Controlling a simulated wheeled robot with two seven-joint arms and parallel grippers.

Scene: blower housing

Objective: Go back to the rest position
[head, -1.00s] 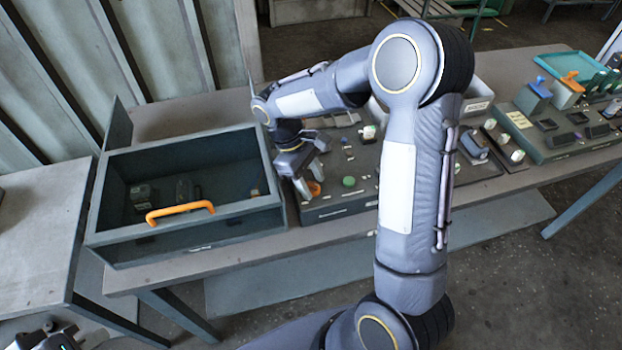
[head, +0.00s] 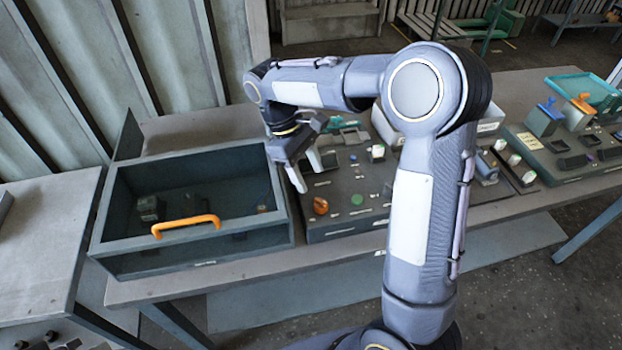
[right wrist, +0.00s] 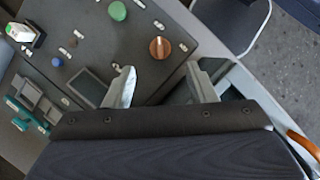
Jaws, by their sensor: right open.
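My right gripper (head: 310,170) is open and empty above the left part of the dark control panel (head: 345,226). Its fingers point down, between the bin and the panel, apart from the orange knob (head: 320,206). In the right wrist view the two fingers of the right gripper (right wrist: 162,86) are spread with nothing between them. The orange knob (right wrist: 160,47) lies beyond the fingertips, and a green button (right wrist: 117,10) is farther off. My right arm hides part of the panel in the head view. My left gripper cannot be made out.
A dark open bin (head: 130,246) with an orange handle (head: 186,226) stands left of the panel, with small parts inside. A second panel (head: 545,152) with blue and orange-topped parts and a teal tray (head: 583,92) are to the right. The table (head: 180,128) is bare behind the bin.

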